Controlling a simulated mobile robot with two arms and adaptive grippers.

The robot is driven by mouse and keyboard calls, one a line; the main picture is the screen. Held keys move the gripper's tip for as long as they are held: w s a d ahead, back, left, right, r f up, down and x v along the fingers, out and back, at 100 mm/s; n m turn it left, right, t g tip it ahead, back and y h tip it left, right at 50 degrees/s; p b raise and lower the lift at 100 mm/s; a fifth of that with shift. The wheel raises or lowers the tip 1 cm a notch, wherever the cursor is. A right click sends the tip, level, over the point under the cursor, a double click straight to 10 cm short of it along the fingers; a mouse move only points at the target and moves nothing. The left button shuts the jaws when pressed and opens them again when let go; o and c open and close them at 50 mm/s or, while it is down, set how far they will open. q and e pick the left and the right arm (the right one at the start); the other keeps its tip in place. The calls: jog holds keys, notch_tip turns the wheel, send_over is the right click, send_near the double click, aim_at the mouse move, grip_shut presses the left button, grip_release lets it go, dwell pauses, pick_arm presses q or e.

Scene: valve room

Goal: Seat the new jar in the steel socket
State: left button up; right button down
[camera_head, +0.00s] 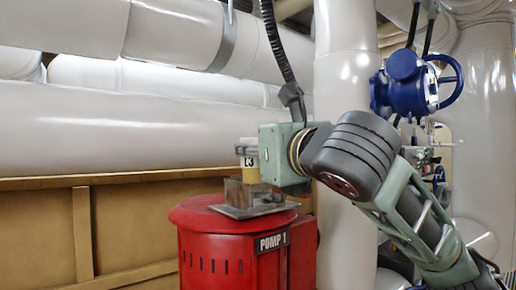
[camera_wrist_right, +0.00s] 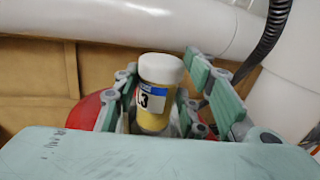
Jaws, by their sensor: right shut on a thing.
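The jar (camera_head: 248,161) has a white lid, a yellow body and a label marked L3. It stands upright right at the steel socket (camera_head: 247,196), a box on a flat plate atop the red pump. I cannot tell how deep its lower end sits, or whether it rests there. My right gripper (camera_wrist_right: 158,100) is shut on the jar, its green fingers on either side of it in the right wrist view, where the jar (camera_wrist_right: 153,100) shows its lid clear of the fingers. In the head view the fingers are mostly hidden behind my wrist. My left gripper is not in view.
The red pump (camera_head: 215,250), marked PUMP 1, carries the socket plate. A tan panelled wall (camera_head: 40,235) and large white pipes (camera_head: 110,130) lie behind it. A thick vertical pipe (camera_head: 345,75) and a blue valve (camera_head: 405,85) stand to the right, close to my arm.

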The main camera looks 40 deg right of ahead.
jog(key=shift+f+b, duration=0.4)
jog(key=shift+f, duration=0.45)
dwell(0.3)
dwell(0.3)
jog(key=c, duration=1)
grip_release()
jog(key=o, duration=0.5)
jog(key=shift+c, duration=0.2)
jog(key=shift+r+p, duration=3.8)
jog(key=shift+p, duration=0.45)
